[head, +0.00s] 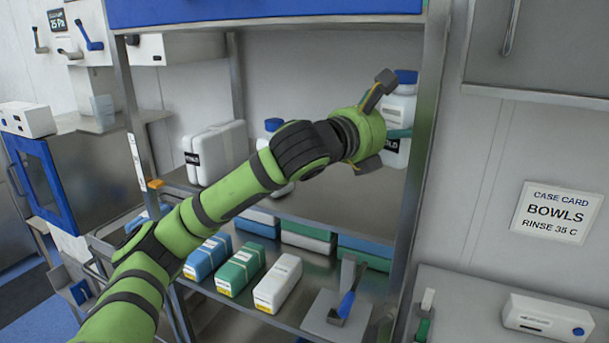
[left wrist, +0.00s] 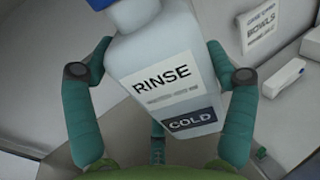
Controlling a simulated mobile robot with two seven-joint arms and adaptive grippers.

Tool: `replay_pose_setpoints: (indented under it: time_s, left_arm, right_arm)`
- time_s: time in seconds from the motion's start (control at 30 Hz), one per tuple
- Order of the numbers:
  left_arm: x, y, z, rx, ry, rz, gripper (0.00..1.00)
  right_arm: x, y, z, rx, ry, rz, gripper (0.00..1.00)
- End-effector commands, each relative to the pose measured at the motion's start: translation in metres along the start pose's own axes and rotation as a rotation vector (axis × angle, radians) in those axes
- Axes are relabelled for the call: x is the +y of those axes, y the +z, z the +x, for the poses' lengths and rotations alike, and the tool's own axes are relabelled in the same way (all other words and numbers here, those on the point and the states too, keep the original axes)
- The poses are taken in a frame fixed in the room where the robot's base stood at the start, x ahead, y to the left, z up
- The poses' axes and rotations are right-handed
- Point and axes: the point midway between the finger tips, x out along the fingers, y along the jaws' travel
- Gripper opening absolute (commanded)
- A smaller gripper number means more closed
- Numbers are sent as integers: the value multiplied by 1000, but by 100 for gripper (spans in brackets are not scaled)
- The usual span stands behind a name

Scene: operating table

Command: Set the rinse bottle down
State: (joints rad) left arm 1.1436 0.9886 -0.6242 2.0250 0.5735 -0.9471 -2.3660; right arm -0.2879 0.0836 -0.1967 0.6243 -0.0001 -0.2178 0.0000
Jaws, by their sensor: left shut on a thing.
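The rinse bottle (head: 399,112) is white with a blue cap, at the right side of the open shelf unit in the head view. In the left wrist view the bottle (left wrist: 165,75) leans in the picture, and its label reads RINSE and COLD. My left gripper (head: 386,124) is shut around its body, with green fingers on both sides in the left wrist view (left wrist: 160,70). The bottle's base is near the upper steel shelf (head: 335,198); I cannot tell whether it touches. My right gripper is out of view.
A second blue-capped bottle (head: 273,126) stands behind my arm, partly hidden. White containers (head: 215,152) stand at the shelf's left. Blue, green and white boxes (head: 240,268) fill the lower shelf. A wall card (head: 557,212) reads BOWLS, RINSE 35 C. The upper shelf's middle front is clear.

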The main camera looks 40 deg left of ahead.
Motion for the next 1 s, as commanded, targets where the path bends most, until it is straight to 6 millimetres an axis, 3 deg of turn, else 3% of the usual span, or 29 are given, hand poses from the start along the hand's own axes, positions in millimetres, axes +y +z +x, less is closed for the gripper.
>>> replay_pose_setpoints:
  time_s: [0.17, 0.5, 0.73, 1.0]
  left_arm:
    - [32, -20, -16, 3, 9, 4, 25]
    - [87, -60, -45, 2, 6, 6, 25]
    - [98, -68, -52, -4, -1, 2, 25]
    - [98, -104, -52, -3, -2, 2, 25]
  right_arm:
    - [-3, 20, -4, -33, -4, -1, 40]
    - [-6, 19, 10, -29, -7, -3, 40]
    - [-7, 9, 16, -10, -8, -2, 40]
    - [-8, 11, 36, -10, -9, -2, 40]
